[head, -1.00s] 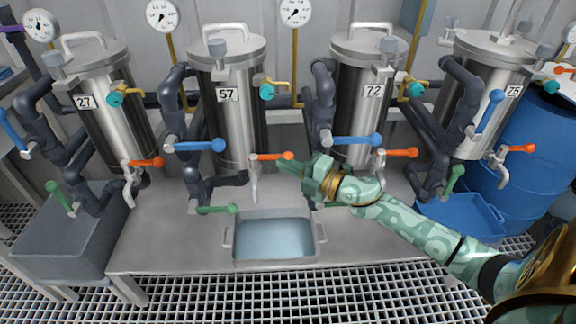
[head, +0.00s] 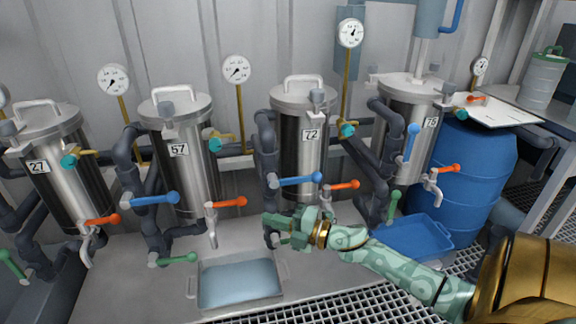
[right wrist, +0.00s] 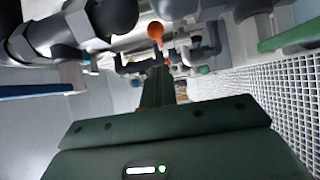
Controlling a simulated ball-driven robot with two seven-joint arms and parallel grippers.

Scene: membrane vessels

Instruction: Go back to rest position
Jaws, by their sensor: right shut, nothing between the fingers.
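My right gripper (head: 284,232) is in the head view, in front of vessel 72 (head: 301,150) and below its blue-handled valve (head: 298,181). It is shut and empty. In the right wrist view its closed green fingers (right wrist: 158,88) point away from the camera, with an orange handle (right wrist: 155,30) beyond them. My right arm reaches in from the lower right. Whether the gripper touches the pipes behind it I cannot tell. My left gripper is not in view.
Vessels 27 (head: 68,185), 57 (head: 188,165) and 73 or 75 (head: 405,140) stand along the bench with dark pipes and coloured handles. A water-filled tray (head: 240,284) sits in front. A blue tray (head: 415,238) and blue barrel (head: 470,175) are at right. Grating floor (head: 375,303) is clear.

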